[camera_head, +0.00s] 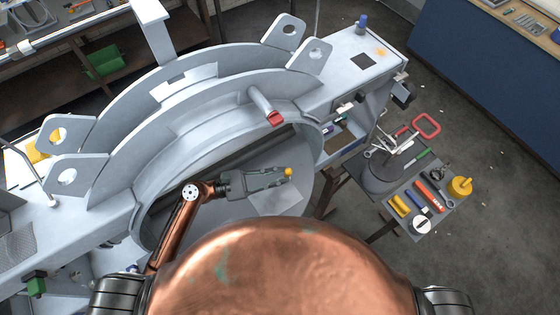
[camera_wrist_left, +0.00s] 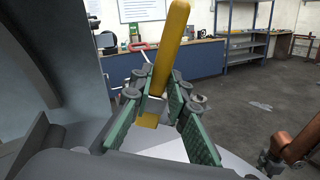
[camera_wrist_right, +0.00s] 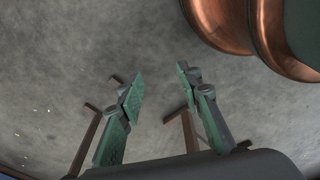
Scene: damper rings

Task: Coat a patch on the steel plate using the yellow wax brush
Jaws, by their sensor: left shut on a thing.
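My left gripper (camera_head: 284,176) is shut on the yellow wax brush (camera_wrist_left: 176,45), inside the big grey ring. In the left wrist view the brush's long yellow handle stands up between the green-padded fingers, and a yellow lower part (camera_wrist_left: 148,120) shows below them. In the head view only a small yellow end (camera_head: 288,171) shows. A pale square plate (camera_head: 278,202), apparently the steel plate, lies just below the left gripper; I cannot tell whether the brush touches it. My right gripper (camera_wrist_right: 158,80) is open and empty above the concrete floor, outside the head view.
The grey ring housing (camera_head: 160,110) curves around my left arm. A blue cabinet (camera_head: 480,80) stands beyond open floor.

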